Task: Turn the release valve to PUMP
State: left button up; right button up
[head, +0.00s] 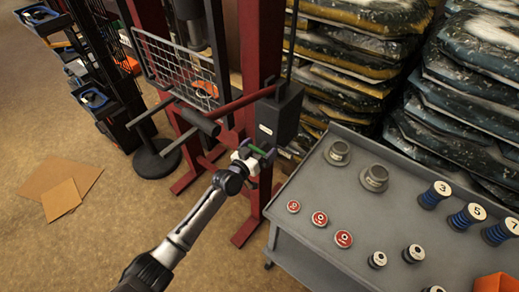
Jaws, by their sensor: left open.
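The dark pump box (282,112) of the lift is mounted by the red post, with a small white label on its front. My left gripper (262,154) is just below the box and reaches up to it from the lower left. Its jaws are open. A small green part (257,149) shows at the jaws; I cannot tell whether it is the release valve's handle or part of the gripper. The valve and any PUMP mark cannot be made out, as the gripper covers that spot. My right gripper is not in view.
A red lever with a black grip (200,122) sticks out left above my arm. A grey cart (330,240) with weights, spools and red-topped discs stands at the right. Stacked bags (350,50) are behind. Flat cardboard (62,185) lies on the open floor at left.

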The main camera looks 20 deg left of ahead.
pick_arm(q)
jog(key=shift+c, duration=0.5)
jog(key=c, duration=0.5)
jog(key=shift+o, duration=0.2)
